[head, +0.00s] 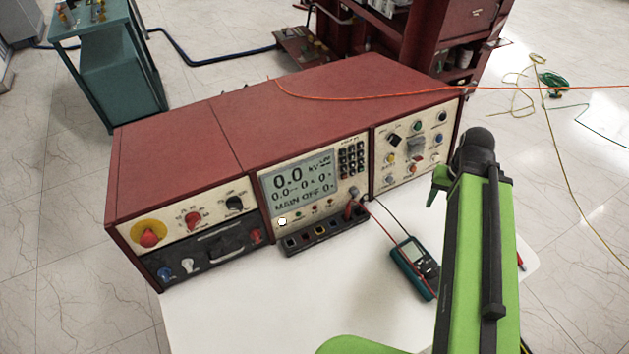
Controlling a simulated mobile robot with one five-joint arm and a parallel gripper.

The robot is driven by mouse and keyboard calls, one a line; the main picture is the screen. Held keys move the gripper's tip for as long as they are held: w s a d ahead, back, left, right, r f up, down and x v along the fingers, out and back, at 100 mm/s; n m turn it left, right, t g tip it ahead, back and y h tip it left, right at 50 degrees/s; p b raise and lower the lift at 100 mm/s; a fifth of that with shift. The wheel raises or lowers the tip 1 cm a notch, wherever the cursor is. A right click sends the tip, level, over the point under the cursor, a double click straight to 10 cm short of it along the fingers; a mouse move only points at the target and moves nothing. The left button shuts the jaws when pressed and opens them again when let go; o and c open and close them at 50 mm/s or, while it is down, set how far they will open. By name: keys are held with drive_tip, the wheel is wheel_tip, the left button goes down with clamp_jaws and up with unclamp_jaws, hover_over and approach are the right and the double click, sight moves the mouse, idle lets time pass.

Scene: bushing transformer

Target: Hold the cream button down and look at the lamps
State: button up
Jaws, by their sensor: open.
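The test set is a long red cabinet (290,95) with cream front panels. The display reads 0.0 kV and "MAIN OFF". The right panel (412,150) carries more coloured round fittings. Which are lit, I cannot tell. My gripper (440,178) shows only as a small green part beside my arm, right of the cabinet, apart from the button. The rest of it is hidden.
A teal multimeter (415,266) with red and black leads lies on the white table (260,320) in front of the cabinet. A dark socket strip (326,236) juts out below the display. An orange cable (400,96) crosses the cabinet top.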

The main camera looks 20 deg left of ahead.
clamp_jaws()
idle(0.3)
drive_tip(key=shift+a, duration=0.1)
idle(1.3)
